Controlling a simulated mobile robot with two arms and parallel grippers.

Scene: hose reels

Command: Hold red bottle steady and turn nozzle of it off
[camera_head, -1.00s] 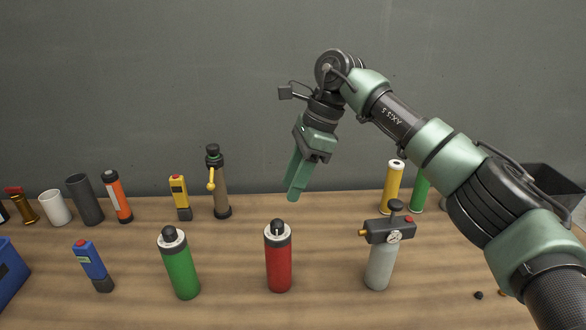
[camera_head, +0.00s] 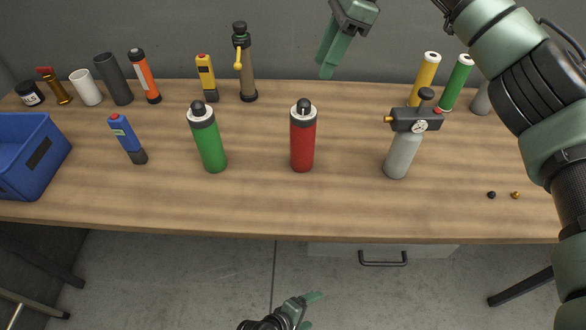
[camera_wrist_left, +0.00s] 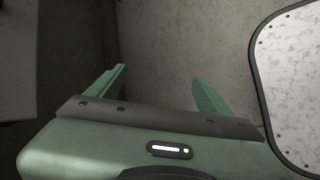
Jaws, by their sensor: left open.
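The red bottle (camera_head: 302,142) stands upright on the wooden table near the middle, with a dark band and a black nozzle (camera_head: 304,105) on top. My right gripper (camera_head: 328,62) is above and behind it, pointing down, apart from the bottle. Its fingers overlap in this view, so I cannot tell whether they are open. My left gripper (camera_head: 312,302) is low in front of the table, below the tabletop edge. In the left wrist view its two green fingers (camera_wrist_left: 160,88) are spread with nothing between them.
A green bottle (camera_head: 208,143) stands left of the red one, and a grey bottle with a gauge (camera_head: 401,153) stands right. Several tools and cylinders line the back. A blue bin (camera_head: 38,150) sits at the left. The table (camera_head: 280,205) is clear in front of the red bottle.

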